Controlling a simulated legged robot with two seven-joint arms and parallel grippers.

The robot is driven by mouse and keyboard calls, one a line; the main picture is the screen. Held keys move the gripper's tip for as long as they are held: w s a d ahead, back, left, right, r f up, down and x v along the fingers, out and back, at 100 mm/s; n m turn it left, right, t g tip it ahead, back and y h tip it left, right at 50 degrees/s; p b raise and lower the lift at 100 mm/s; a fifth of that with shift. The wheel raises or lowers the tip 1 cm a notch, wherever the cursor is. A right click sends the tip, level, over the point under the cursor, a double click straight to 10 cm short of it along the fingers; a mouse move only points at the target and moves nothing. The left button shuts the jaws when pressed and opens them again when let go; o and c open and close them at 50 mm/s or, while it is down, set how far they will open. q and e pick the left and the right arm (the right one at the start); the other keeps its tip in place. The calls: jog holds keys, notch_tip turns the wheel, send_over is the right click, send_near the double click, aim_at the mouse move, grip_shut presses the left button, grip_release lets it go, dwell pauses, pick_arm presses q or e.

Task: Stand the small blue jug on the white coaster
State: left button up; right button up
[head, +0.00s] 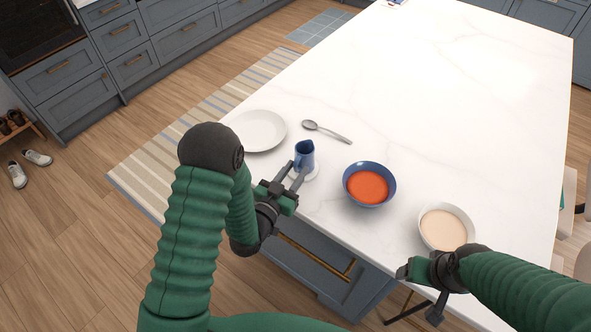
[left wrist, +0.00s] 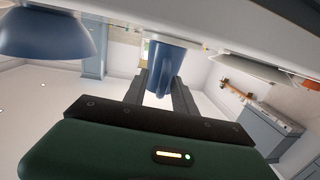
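The small blue jug (head: 304,156) stands upright near the table's left edge. The white coaster (head: 312,174) shows at its base; the jug seems to be on it, but its exact seating is hard to tell. My left gripper (head: 291,175) is at the near side of the jug, its two fingers apart and pointing at it. In the left wrist view, turned upside down, the jug (left wrist: 161,62) shows between and just beyond the fingertips, handle towards me. I see no firm contact. My right gripper (head: 418,290) is open and empty at the table's near edge.
A blue bowl of red soup (head: 369,186) stands right of the jug, and a pale bowl (head: 446,228) stands near my right gripper. A white plate (head: 258,131) and a spoon (head: 328,132) lie beyond the jug.

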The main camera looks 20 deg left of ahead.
pick_arm(q)
jog(key=shift+w+a+f, duration=0.15)
jog(key=shift+a+f, duration=0.05)
jog(key=shift+a, duration=0.55)
jog(key=v, duration=0.3)
jog(key=b+v, duration=0.1)
jog(key=v, duration=0.1)
jog(key=shift+s+f, duration=0.15)
jog(key=shift+s, duration=0.3)
jog(key=s+a+r+n+g+y+p, duration=0.1)
jog(key=s+r+g+p, duration=0.1)
jog(key=s+g, duration=0.5)
jog(key=s+a+r+n+g+y+p, duration=0.1)
jog(key=s+r+g+y+p, duration=0.1)
jog(key=s+g, duration=0.5)
jog(key=shift+s+a+r+y+p, duration=0.3)
jog(key=shift+s+r+p, duration=0.05)
jog(key=shift+s, duration=0.55)
pick_arm(e)
jog(key=r, duration=0.2)
jog(key=a+r, duration=0.1)
jog(key=shift+w+r, duration=0.1)
jog(key=shift+r, duration=0.25)
